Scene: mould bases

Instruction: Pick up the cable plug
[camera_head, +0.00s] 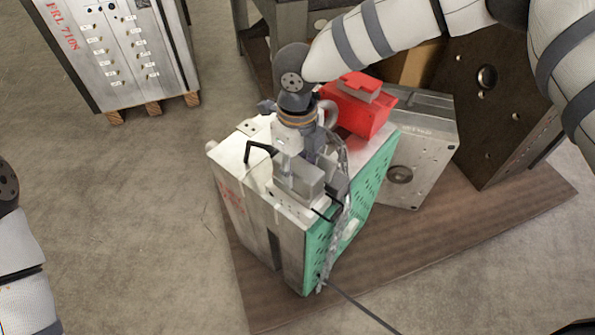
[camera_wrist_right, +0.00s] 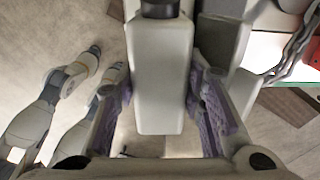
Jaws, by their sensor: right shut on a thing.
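The cable plug is a light grey block that fills the middle of the right wrist view (camera_wrist_right: 162,75), with a dark round end at the top. My right gripper (camera_wrist_right: 160,110) has its purple-padded fingers on both sides of the plug and is shut on it. In the head view my right gripper (camera_head: 303,152) is over the top of a steel mould base (camera_head: 240,201) with a green side. The plug is hard to tell from the gripper and grey housings there. Part of my left arm shows at the left edge; its gripper is out of view.
A red block (camera_head: 358,108) stands on the mould's far end. Black handles (camera_head: 260,149) and a chain (camera_head: 343,205) are close to the gripper. A dark cable (camera_head: 362,308) runs off at the bottom. Other mould blocks stand behind right; a labelled one (camera_head: 125,50) is back left.

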